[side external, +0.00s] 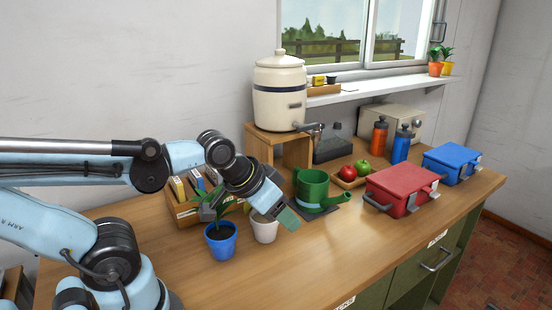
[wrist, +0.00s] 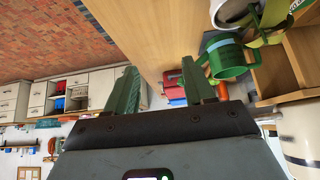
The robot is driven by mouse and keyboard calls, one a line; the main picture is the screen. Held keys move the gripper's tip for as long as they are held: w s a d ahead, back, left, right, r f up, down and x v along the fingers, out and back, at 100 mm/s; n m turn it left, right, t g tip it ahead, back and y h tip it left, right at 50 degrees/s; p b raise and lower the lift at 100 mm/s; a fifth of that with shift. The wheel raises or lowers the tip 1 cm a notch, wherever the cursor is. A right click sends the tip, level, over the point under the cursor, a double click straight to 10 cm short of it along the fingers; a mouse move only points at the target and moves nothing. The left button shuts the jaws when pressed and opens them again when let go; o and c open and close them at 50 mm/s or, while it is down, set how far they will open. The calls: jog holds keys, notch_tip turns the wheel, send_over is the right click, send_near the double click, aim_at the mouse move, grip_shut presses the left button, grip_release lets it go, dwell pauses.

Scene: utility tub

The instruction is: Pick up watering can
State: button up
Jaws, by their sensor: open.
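The green watering can (side external: 312,186) stands upright on a dark mat (side external: 324,212) on the wooden bench, with its spout toward the right. In the wrist view the can (wrist: 230,62) shows tilted, right of the jaws and not between them. My gripper (side external: 287,215) is open and empty, in front of and left of the can in the side view, above the bench. Its two green fingers (wrist: 162,85) stand apart in the wrist view. The gap between gripper and can is hard to judge.
A white pot (side external: 265,229) and a blue pot with a plant (side external: 220,241) stand close to my gripper. A wooden stand (side external: 262,148) bears a cream dispenser (side external: 280,98) behind. A fruit tray (side external: 348,181) and red toolbox (side external: 402,190) lie right of the can. The front bench is clear.

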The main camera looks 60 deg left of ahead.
jog(key=shift+w, duration=0.1)
jog(key=shift+c, duration=0.2)
jog(key=n+t+y, duration=0.2)
jog(key=n, duration=2.2)
send_near(330, 201)
jog(key=shift+x, duration=5.5)
grip_shut()
